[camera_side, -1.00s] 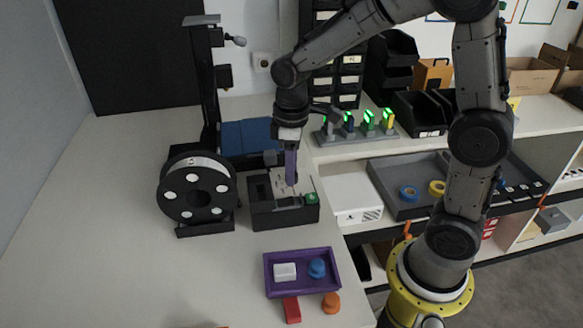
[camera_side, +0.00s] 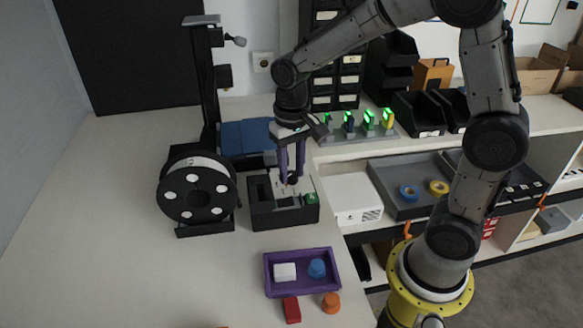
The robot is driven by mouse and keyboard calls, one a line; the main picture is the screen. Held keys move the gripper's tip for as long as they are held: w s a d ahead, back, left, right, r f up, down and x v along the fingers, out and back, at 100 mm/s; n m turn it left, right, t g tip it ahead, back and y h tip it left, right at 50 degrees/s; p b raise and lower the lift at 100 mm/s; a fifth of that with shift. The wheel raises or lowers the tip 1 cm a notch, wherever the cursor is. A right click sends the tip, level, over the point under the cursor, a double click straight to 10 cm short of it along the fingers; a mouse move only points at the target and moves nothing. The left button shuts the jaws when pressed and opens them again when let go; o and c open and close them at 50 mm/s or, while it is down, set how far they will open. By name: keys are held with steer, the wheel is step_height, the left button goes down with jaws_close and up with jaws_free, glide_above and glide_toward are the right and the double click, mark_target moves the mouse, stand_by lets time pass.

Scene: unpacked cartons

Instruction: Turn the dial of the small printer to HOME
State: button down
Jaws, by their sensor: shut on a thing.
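The small printer (camera_side: 286,220) is a low black box with a pale top panel, standing on the white bench left of the shelf edge. A green button (camera_side: 311,197) is at its right front corner. My gripper (camera_side: 292,180) points straight down over the panel, with two purple fingers side by side. It is shut on the dial (camera_side: 292,181), a small dark knob on the panel that shows between the fingertips. The fingers partly hide the dial. Its pointer and the HOME mark are too small to read.
A black spool (camera_side: 198,190) on a stand is close left of the printer, with a tall black frame (camera_side: 208,90) and blue plate behind. A purple tray (camera_side: 303,273) with white and blue pieces lies in front. Red and orange pieces lie beside it. The left bench is clear.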

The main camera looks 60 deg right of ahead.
mark_target(291, 173)
steer(key=m, duration=0.7)
stand_by(0.6)
steer(key=c, duration=0.5)
jaws_free()
steer(key=shift+c, duration=0.2)
step_height(291, 173, up, 14)
